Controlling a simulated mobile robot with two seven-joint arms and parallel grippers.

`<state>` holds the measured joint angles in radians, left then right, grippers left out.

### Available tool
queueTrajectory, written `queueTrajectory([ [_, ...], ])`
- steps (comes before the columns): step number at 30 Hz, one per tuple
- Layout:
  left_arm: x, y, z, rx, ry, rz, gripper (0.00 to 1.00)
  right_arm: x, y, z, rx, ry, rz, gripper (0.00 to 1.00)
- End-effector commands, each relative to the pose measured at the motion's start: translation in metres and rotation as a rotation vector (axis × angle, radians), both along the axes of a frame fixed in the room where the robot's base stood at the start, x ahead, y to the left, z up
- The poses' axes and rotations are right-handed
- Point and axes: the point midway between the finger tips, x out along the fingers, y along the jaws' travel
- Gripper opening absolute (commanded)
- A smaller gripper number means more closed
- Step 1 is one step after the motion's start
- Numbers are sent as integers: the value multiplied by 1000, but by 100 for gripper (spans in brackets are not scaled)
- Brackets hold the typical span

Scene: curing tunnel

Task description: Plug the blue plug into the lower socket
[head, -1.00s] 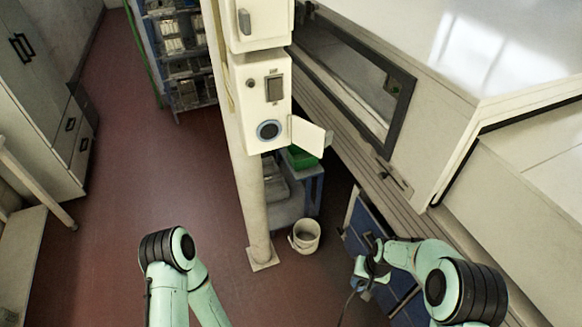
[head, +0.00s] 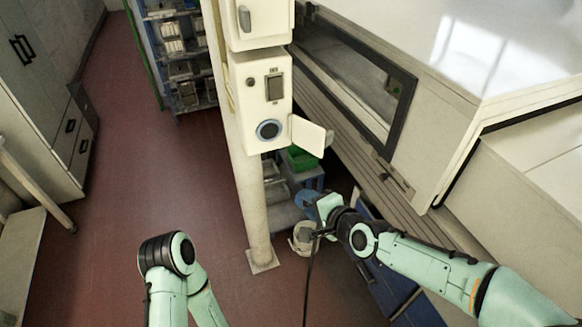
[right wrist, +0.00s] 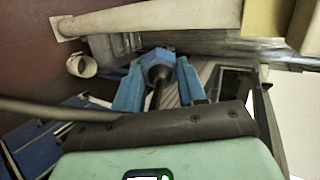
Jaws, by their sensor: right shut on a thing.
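My right gripper (head: 317,203) is shut on the blue plug (right wrist: 158,65), whose blue body shows between the two blue fingers in the right wrist view. A dark cable (head: 309,270) hangs down from the gripper. The lower socket (head: 269,130) is a round, dark opening with a blue ring, low on the cream box on the column. Its cover (head: 308,136) is swung open to the right. The gripper and plug are below and right of the socket, clearly apart from it. My left gripper is out of view; only its arm shows at the bottom left.
The cream box (head: 243,104) also bears a switch (head: 274,87), on the pale column (head: 252,215). A white bucket (head: 300,240) stands on the floor behind my right gripper. The large cream machine (head: 470,130) fills the right side. Open red floor lies to the left.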

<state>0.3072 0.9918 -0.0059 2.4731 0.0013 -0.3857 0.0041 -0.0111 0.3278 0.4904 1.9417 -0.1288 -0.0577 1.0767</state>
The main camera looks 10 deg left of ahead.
Motion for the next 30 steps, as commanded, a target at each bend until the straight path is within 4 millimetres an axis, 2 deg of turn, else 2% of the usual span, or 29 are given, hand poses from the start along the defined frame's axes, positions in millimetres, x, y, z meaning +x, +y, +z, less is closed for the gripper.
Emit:
queueTrajectory([
  [11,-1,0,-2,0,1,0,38,-13,18,45,93,-99,-65,14],
  [14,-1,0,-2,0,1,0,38,-18,23,63,128,-138,-91,14],
  [21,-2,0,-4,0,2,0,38,-40,33,120,228,-256,-157,14],
  [27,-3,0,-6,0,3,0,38,-62,34,170,300,-351,-190,14],
  [30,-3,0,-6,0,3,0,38,-68,33,181,315,-372,-193,14],
])
